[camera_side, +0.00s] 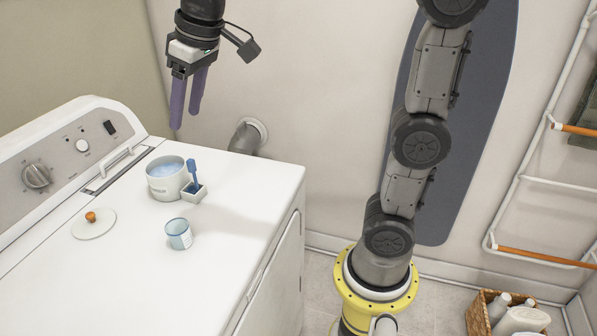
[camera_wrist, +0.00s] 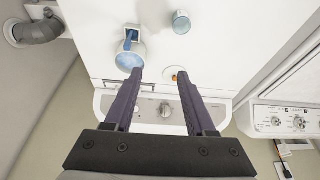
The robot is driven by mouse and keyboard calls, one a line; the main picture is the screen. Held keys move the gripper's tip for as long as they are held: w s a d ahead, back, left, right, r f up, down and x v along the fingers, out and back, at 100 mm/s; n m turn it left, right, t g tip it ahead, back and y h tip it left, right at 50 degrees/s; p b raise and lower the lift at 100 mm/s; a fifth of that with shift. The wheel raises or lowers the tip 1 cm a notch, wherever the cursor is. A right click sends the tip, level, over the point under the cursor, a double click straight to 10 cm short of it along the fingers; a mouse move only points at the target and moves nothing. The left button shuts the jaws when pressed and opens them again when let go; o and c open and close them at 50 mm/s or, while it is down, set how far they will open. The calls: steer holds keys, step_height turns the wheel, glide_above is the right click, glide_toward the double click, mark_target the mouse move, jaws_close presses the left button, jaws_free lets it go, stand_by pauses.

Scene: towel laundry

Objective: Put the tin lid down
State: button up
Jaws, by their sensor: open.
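The tin lid (camera_side: 94,224) is a flat white disc with an orange-brown knob, lying on the washer top toward the control panel. It also shows in the wrist view (camera_wrist: 170,75), partly hidden by a finger. The open tin (camera_side: 166,177) is white with light blue contents and stands upright behind the lid, apart from it; it also shows in the wrist view (camera_wrist: 130,58). My gripper (camera_side: 187,112) has two purple fingers, spread apart with nothing between them. It hangs high above the washer's back right, well clear of the lid and tin.
A blue scoop (camera_side: 192,171) stands in a small white holder (camera_side: 194,194) against the tin's right side. A small pale blue cup (camera_side: 179,234) stands in front. The washer top (camera_side: 240,215) is clear to the right. A grey wall pipe (camera_side: 246,137) sticks out behind the washer.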

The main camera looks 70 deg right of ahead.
steer(key=s+d+f, duration=0.1)
steer(key=s+f, duration=0.4)
steer(key=s, duration=0.4)
steer(key=s+d+f+t, duration=0.1)
steer(key=s+f, duration=0.5)
steer(key=s, duration=0.4)
steer(key=shift+d+t, duration=0.15)
steer(key=shift+t, duration=0.15)
